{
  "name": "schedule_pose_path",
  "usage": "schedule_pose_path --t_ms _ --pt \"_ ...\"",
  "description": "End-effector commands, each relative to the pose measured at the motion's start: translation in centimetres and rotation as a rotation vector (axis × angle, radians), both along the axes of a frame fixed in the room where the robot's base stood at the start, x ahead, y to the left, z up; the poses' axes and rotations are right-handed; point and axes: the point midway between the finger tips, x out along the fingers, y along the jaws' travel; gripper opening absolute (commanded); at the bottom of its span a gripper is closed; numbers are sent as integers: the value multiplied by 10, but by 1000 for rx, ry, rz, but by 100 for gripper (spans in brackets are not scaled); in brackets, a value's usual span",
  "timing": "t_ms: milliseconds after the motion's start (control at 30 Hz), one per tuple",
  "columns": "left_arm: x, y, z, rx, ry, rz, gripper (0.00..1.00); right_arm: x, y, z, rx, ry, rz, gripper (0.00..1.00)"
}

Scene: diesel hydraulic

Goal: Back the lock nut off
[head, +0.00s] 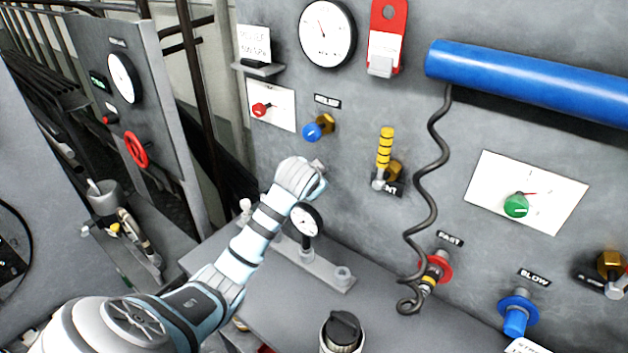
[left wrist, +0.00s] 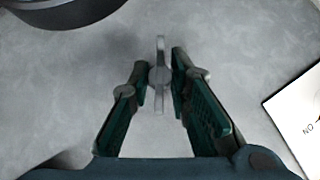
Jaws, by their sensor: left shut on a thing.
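A small grey winged piece that looks like the lock nut (left wrist: 160,72) stands between the fingers of my left gripper (left wrist: 162,84) in the left wrist view. One finger is on each side of it, and the gripper is shut on it. In the head view my left gripper (head: 318,180) is at the grey panel, below the blue knob (head: 313,131) with its brass fitting. There the wrist hides most of the fingers and the held piece. My right gripper is not in view.
A small gauge (head: 305,221) stands on a grey bracket (head: 318,268) just below my left wrist. A yellow-banded fitting (head: 384,150) and a coiled black cord (head: 432,190) are to the right. A blue cylinder (head: 530,82) juts out above. Bare panel lies around the gripper.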

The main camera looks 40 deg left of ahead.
Motion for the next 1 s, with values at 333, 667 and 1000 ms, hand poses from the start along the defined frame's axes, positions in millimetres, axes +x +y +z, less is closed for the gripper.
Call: schedule_pose_path --t_ms 333,667,1000 --pt "2 3 7 -198 -21 -1 0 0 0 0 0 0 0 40" --pt "2 4 7 -258 -23 -1 0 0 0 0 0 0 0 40" --pt "2 4 7 -260 -23 -1 19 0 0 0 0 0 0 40"
